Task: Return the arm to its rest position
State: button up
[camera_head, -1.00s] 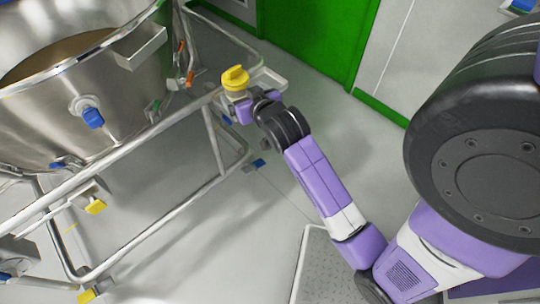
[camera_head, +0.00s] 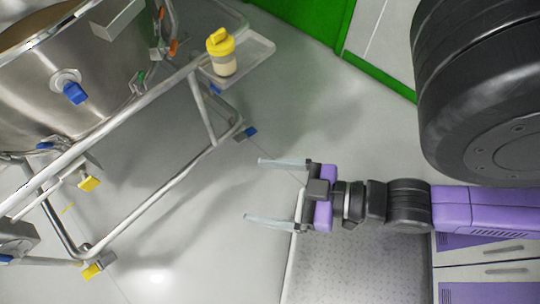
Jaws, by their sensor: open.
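My gripper (camera_head: 260,190) is open and empty, with its two pale fingers spread apart and pointing left. It hangs right of the steel trolley frame, above the floor and the left edge of a grey textured platform. My purple and black arm stretches from it to the right edge of the view. A jar with a yellow lid (camera_head: 221,55) stands upright on a small shelf (camera_head: 258,50) at the trolley's upper right corner. The gripper is well apart from the jar.
A large steel vessel (camera_head: 75,115) with blue valves sits in the tubular trolley frame (camera_head: 165,190) at left. A grey textured platform (camera_head: 360,265) and drawers (camera_head: 485,275) are at lower right. A green door (camera_head: 310,15) is at the back. Floor between trolley and door is clear.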

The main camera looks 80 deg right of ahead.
jog(key=shift+s+a+r, duration=0.2)
jog(key=shift+s+r, duration=0.05)
jog(key=shift+s, duration=0.1)
notch_tip(320, 180, up, 7)
jog(key=p, duration=0.7)
